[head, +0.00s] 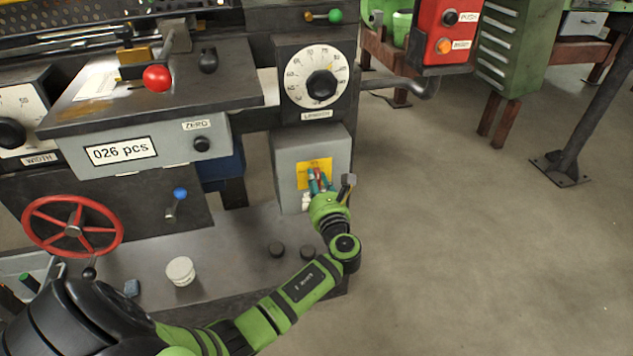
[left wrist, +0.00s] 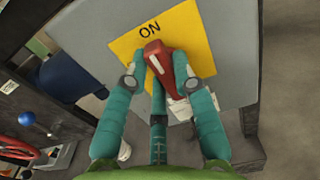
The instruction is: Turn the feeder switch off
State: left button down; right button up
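The feeder switch is a red lever (left wrist: 165,70) on a yellow plate (left wrist: 203,38) marked ON, on the front of a grey box (head: 283,160). In the left wrist view the lever slants from near the ON mark down to the right. My left gripper (left wrist: 164,68) has its teal fingers on both sides of the lever, with the fingertips close to it. Whether they press on it cannot be told. In the head view, the gripper (head: 319,184) covers part of the lever and plate. My right gripper is not in view.
The length dial (head: 313,80) sits just above the grey box. Two dark knobs (head: 290,250) and a white round piece (head: 180,270) are on the machine's lower shelf (head: 230,235). A red push-button box (head: 447,35) hangs at the upper right. The floor (head: 480,240) to the right is clear.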

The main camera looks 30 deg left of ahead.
pick_arm(q)
jog(key=shift+n, duration=0.3)
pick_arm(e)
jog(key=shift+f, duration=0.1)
pick_arm(q)
jog(key=shift+f+n+b, duration=0.25)
jog(key=shift+n+b, duration=1.35)
jog(key=shift+n, duration=1.3)
jog(key=shift+f+n+b, duration=0.2)
jog(key=shift+n+b, duration=1.45)
jog(key=shift+n, duration=1.25)
jog(key=shift+f+n+b, duration=0.25)
jog(key=shift+n+b, duration=1.35)
jog(key=shift+n, duration=1.3)
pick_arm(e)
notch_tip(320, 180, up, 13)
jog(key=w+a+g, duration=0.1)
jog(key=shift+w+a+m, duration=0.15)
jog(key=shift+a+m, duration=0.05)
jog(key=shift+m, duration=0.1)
pick_arm(q)
jog(key=c, duration=1)
grip_release()
jog(key=shift+s+d, duration=0.1)
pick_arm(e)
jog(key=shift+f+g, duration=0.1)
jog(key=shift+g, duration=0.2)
pick_arm(q)
jog(key=v, duration=1.2)
